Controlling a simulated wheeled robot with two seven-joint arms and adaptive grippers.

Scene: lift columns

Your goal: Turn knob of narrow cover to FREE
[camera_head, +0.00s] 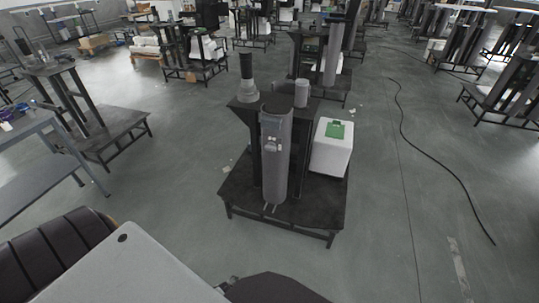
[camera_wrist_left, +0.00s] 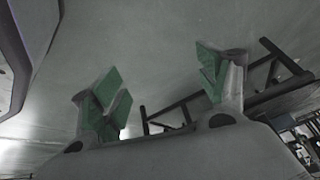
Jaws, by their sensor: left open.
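A lift column unit stands on a dark platform (camera_head: 235,192) in the middle of the head view. A tall, narrow grey cover (camera_head: 276,175) stands upright at its front. Small light fittings (camera_head: 272,146) show on the cover's upper front; I cannot make out a knob setting or lettering there. My left gripper (camera_wrist_left: 160,88) is open and empty in the left wrist view, its green-padded fingers spread wide over grey floor. The cover does not show in that view. I cannot make out either gripper in the head view.
A white box with a green top (camera_head: 331,150) sits right of the cover. A grey bench (camera_head: 38,150) stands at the left. A black cable (camera_head: 425,150) crosses the floor at the right. Other column units fill the background. Floor around the platform is mostly clear.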

